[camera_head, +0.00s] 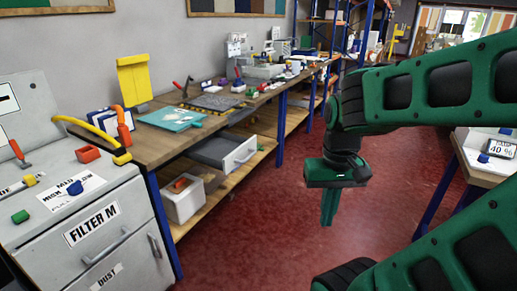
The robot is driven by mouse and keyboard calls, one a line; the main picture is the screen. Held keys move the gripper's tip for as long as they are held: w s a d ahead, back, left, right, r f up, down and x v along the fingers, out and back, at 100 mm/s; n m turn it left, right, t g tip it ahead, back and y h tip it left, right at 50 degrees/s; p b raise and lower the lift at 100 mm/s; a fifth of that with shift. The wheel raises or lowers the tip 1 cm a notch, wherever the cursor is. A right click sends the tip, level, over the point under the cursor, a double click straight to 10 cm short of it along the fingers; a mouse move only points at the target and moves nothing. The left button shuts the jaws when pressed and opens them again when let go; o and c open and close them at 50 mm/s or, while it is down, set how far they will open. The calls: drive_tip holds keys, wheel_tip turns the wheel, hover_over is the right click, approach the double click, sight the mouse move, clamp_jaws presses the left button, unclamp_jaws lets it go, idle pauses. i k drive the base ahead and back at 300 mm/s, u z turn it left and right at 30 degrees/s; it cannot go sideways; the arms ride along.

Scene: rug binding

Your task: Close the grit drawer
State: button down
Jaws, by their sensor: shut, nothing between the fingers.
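A grey drawer (229,152) under the long workbench stands pulled out, its pale front with a bar handle facing the aisle. I see no label on it, so I cannot tell for sure that it is the grit drawer. My gripper (328,215) is green, points down and is shut and empty. It hangs over the red floor, to the right of the drawer and apart from it.
A white bin (184,200) sits on the lower shelf below the workbench (163,150). A table (476,172) stands at the right. The red floor (255,220) between is clear.

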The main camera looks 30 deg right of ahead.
sight(221, 150)
drive_tip(key=z, duration=0.35)
drive_tip(key=i, duration=0.95)
drive_tip(key=z, duration=0.25)
